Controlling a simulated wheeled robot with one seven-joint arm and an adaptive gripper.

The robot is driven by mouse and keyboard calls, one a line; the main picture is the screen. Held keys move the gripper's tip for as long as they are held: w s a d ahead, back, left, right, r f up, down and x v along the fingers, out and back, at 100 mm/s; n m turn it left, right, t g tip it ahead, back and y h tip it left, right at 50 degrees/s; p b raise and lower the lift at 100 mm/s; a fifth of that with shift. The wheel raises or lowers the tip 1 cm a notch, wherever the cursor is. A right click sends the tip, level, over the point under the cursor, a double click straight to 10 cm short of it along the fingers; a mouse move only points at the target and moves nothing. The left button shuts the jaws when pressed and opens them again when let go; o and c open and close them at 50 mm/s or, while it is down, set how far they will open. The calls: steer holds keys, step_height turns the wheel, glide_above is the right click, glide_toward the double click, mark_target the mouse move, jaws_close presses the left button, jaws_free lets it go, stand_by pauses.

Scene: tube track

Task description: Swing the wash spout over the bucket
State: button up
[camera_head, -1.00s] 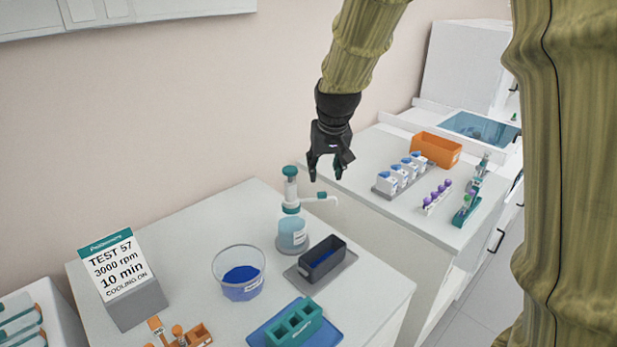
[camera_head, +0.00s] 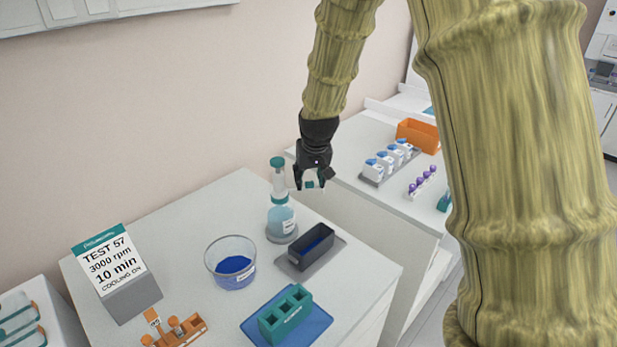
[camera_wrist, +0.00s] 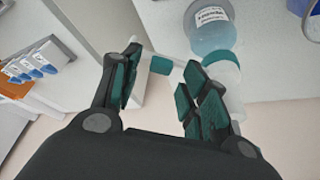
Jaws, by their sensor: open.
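The wash bottle (camera_head: 281,218) stands upright on a grey round base, with clear blue liquid and a teal-and-white pump head (camera_head: 278,175). In the wrist view the bottle (camera_wrist: 212,32) is at the top, right of centre. Its white spout, with a teal tip (camera_wrist: 160,65), reaches left into the gap between my fingers. My gripper (camera_head: 309,186) is open beside the pump head, with its fingers around the spout's end; contact cannot be told. In the head view my gripper hides most of the spout. The dark rectangular bucket (camera_head: 300,252) sits on a grey plate, right and in front of the bottle.
A clear bowl (camera_head: 217,270) with blue contents stands left of the bucket. A teal rack (camera_head: 285,315) on a blue mat, an orange rack (camera_head: 190,330) and a sign (camera_head: 105,255) stand nearby. Another bench with an orange bin (camera_head: 417,135) is behind, across a gap.

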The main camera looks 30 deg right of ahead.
steer(key=shift+s, duration=0.6)
steer(key=shift+w+f, duration=0.75)
steer(key=shift+w, duration=0.15)
steer(key=shift+s+r, duration=0.3)
steer(key=shift+s, duration=0.1)
steer(key=shift+c, duration=0.6)
steer(key=shift+w, duration=0.1)
jaws_close()
